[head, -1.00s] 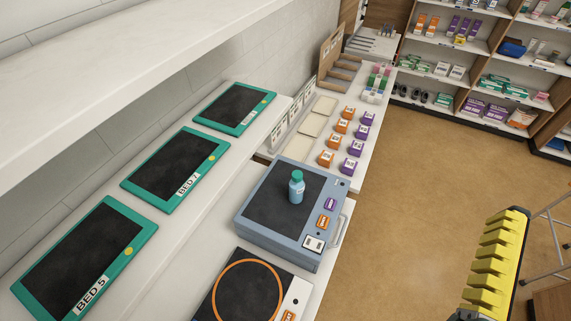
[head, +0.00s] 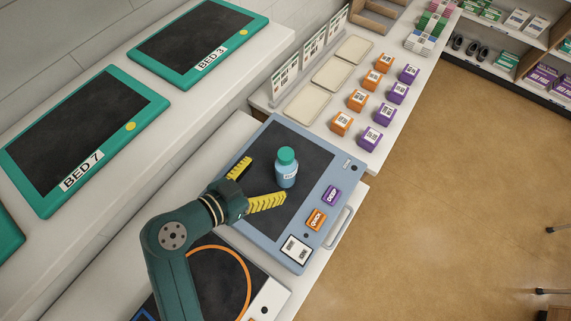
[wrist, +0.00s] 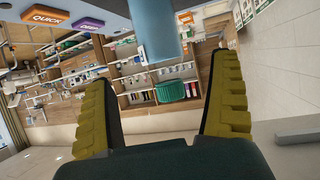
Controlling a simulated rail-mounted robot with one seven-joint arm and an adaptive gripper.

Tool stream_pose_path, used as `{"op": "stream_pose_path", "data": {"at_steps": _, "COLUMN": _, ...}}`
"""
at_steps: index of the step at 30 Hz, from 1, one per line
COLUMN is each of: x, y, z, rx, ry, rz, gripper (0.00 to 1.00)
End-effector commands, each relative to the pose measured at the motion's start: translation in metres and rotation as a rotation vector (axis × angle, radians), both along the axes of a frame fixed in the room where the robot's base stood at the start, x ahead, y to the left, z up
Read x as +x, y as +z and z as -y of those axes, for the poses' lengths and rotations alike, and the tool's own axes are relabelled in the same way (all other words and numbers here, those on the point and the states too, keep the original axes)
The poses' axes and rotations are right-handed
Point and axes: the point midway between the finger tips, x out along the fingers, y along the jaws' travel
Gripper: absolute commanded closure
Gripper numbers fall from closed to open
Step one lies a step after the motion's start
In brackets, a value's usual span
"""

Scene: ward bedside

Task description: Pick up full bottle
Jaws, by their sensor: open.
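A light-blue bottle (head: 286,172) with a teal cap stands upright on the dark top of a blue-grey device (head: 274,246). The device has purple DEEP and orange QUICK buttons on its right side. My gripper (head: 254,184) is open, with its yellow fingers apart, just left of the bottle. In the wrist view the bottle (wrist: 153,28) shows upside down at the top, its teal cap (wrist: 171,91) between the two fingers (wrist: 165,105) and ahead of them. The fingers do not appear to touch it. How full the bottle is cannot be told.
A device with an orange ring (head: 248,284) lies in front, partly behind my arm. Green-framed pads marked BED 3 (head: 190,40) and BED 7 (head: 85,125) lie on the left shelf. Beige trays (head: 340,72) and several orange and purple boxes (head: 357,100) stand beyond. Open floor lies right.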

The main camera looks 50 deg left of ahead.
Motion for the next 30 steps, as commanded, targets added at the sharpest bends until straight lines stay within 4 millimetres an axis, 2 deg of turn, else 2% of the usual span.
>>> {"op": "stream_pose_path", "data": {"at_steps": 1, "x": 0.009, "y": -0.003, "z": 0.000, "rx": -0.002, "ry": -0.004, "rz": -0.001, "gripper": 0.07}}
{"op": "stream_pose_path", "data": {"at_steps": 7, "x": 0.029, "y": -0.010, "z": -0.003, "rx": 0.000, "ry": -0.002, "rz": -0.001, "gripper": 0.07}}
{"op": "stream_pose_path", "data": {"at_steps": 13, "x": 0.061, "y": -0.024, "z": -0.006, "rx": 0.000, "ry": -0.002, "rz": -0.002, "gripper": 0.07}}
{"op": "stream_pose_path", "data": {"at_steps": 16, "x": 0.068, "y": -0.027, "z": -0.007, "rx": 0.001, "ry": 0.000, "rz": -0.001, "gripper": 0.07}}
{"op": "stream_pose_path", "data": {"at_steps": 22, "x": 0.068, "y": -0.028, "z": -0.007, "rx": 0.001, "ry": 0.002, "rz": 0.000, "gripper": 0.07}}
{"op": "stream_pose_path", "data": {"at_steps": 30, "x": 0.068, "y": -0.028, "z": -0.007, "rx": 0.001, "ry": 0.002, "rz": 0.000, "gripper": 0.58}}
